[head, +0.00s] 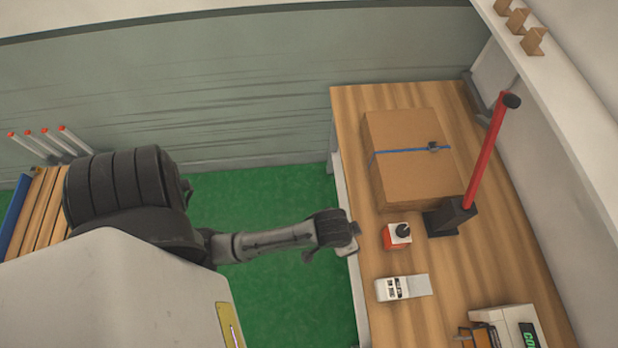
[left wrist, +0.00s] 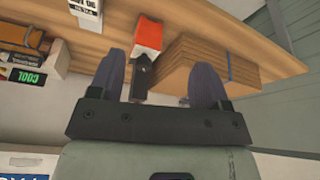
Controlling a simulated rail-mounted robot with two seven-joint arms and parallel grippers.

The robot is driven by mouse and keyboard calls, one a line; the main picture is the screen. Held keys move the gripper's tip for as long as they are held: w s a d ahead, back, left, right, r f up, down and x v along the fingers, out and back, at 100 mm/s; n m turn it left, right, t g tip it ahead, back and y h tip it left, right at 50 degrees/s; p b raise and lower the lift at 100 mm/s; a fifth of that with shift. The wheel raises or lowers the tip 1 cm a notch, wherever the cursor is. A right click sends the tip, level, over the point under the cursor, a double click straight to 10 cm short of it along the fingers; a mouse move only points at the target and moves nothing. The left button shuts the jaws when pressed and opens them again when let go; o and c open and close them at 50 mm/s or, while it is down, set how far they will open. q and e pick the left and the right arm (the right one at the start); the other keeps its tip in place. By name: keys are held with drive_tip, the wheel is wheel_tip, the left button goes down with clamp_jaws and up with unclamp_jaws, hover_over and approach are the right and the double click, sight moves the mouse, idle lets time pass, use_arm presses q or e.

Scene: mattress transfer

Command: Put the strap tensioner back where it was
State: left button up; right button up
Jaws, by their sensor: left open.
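No thing here is clearly marked as the strap tensioner. A tall red handle (head: 485,153) with a black end rises from a black base (head: 450,216) beside the cardboard box (head: 412,180). The box carries a blue strap (head: 405,151) with a small black buckle (head: 433,146). A small red and white unit (head: 397,236) with a black knob stands in front of it. My left gripper (head: 346,234) is at the table's left edge, apart from these things. In the left wrist view its fingers (left wrist: 160,82) are spread and empty, with the red unit (left wrist: 148,36) and box (left wrist: 190,62) beyond.
A wall shelf (head: 560,80) runs along the right. Green floor (head: 265,190) lies left of the table.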

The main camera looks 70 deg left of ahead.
use_arm(q)
drive_tip(key=s+a+r+m, duration=0.1)
drive_tip(key=s+a+r, duration=0.2)
drive_tip(key=s, duration=0.8)
drive_tip(key=shift+s+a+r+m, duration=0.2)
drive_tip(key=shift+s+r+m, duration=0.15)
drive_tip(key=shift+r, duration=0.45)
wheel_tip(320, 180, up, 5)
drive_tip(key=p, duration=0.5)
drive_tip(key=shift+r, duration=0.1)
